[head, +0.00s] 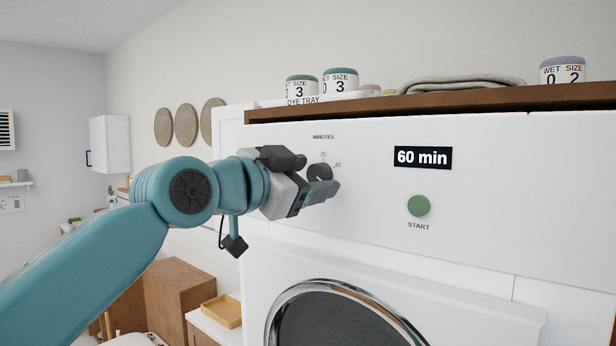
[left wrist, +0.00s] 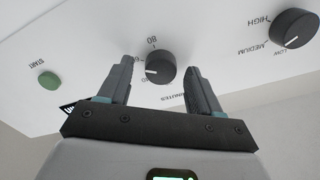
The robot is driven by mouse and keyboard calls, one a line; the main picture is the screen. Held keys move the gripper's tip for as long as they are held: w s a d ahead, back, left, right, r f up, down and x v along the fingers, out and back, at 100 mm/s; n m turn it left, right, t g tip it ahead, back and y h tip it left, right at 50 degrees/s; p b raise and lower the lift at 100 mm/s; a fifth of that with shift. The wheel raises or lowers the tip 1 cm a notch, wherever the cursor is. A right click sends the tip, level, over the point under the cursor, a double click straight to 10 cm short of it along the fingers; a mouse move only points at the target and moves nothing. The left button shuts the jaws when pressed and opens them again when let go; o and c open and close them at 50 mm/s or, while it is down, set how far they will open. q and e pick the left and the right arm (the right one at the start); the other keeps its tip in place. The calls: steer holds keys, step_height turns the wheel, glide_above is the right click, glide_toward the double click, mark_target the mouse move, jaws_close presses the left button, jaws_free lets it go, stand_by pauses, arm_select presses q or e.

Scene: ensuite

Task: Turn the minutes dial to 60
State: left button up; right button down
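The dark round minutes dial (head: 319,171) is on the white front panel of the machine, under the word MINUTES. It also shows in the left wrist view (left wrist: 161,67), where its white pointer mark faces left, toward a partly hidden label starting with 6. The display (head: 423,158) reads 60 min. My left gripper (head: 320,178) is at the dial; in the left wrist view (left wrist: 160,82) its two fingers stand apart on either side of the dial, with visible gaps. My right gripper is not in view.
A green START button (head: 418,206) is right of the dial, below the display. A second dial (left wrist: 293,28) marked LOW, MEDIUM and HIGH shows in the left wrist view. A round door (head: 345,318) is below. Jars (head: 340,82) and a folded cloth (head: 462,83) lie on top.

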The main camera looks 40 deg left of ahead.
arm_select(q)
steer(key=shift+w, duration=0.1)
steer(key=shift+f, duration=0.1)
steer(key=s+a+b, duration=0.1)
steer(key=s+b, duration=0.1)
steer(key=s, duration=1.4)
steer(key=shift+s+a, duration=0.15)
steer(key=shift+s, duration=0.05)
